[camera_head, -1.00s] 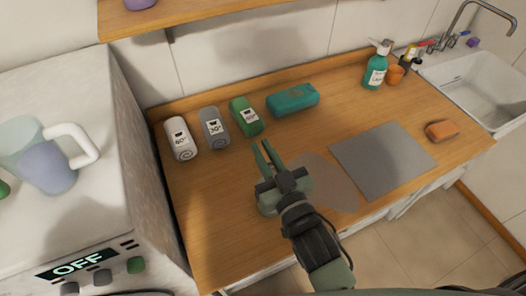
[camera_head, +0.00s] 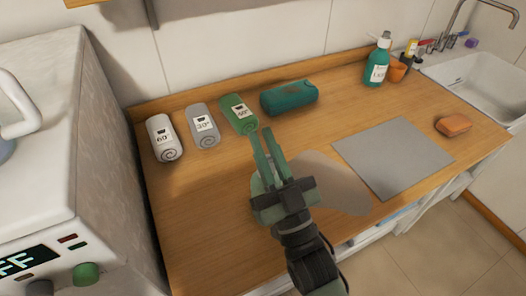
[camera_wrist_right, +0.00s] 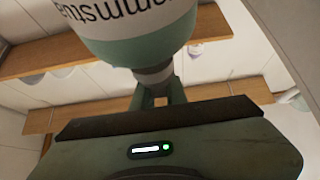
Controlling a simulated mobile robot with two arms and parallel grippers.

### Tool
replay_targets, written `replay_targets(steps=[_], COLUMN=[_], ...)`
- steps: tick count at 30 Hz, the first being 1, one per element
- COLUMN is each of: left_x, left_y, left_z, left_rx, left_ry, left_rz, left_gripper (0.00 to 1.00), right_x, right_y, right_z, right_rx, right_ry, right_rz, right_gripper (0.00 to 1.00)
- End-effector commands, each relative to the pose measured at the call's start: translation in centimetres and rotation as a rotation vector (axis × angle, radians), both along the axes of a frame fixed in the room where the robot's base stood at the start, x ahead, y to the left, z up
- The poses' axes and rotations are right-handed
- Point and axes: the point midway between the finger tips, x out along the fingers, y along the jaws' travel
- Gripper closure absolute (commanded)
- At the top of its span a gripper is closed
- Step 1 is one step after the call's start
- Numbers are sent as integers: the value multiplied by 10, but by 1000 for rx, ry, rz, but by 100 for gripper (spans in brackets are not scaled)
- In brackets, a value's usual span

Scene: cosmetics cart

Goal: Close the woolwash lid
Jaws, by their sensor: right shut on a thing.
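My right gripper (camera_head: 263,140) reaches forward over the counter in the head view, its fingers pointing towards the wall. In the right wrist view, a large white and green bottle (camera_wrist_right: 140,48) with upside-down lettering fills the upper middle. Its narrow grey neck part (camera_wrist_right: 155,75) is at my right fingers (camera_wrist_right: 163,97), which are shut there. The label is cut off, so I cannot tell whether this is the woolwash. I cannot make out this bottle or the state of a lid in the head view. My left gripper is not in view.
White (camera_head: 163,138), grey (camera_head: 203,125) and green (camera_head: 238,114) rolled towels and a teal bundle (camera_head: 290,97) line the counter's back. A grey mat (camera_head: 392,157), orange sponge (camera_head: 453,125), teal pump bottle (camera_head: 376,65) and sink (camera_head: 480,82) are to the right. The counter's left front (camera_head: 205,230) is clear.

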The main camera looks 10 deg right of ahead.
Motion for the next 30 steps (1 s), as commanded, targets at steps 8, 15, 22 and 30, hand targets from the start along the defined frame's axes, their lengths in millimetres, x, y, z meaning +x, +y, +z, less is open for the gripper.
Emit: replay_targets(steps=[8, 15, 22, 30], left_x=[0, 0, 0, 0], left_y=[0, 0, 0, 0], left_z=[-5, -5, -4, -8], left_rx=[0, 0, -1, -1], left_ry=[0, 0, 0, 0], left_rz=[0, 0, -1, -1], left_gripper=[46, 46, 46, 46], right_x=[1, 1, 1, -5], right_y=[1, 1, 1, -1], right_z=[-8, -8, -5, -8], right_rx=[-2, -2, 1, 1], right_ry=[2, 2, -5, -9], right_rz=[0, 0, 1, 0], right_gripper=[100, 84, 64, 64])
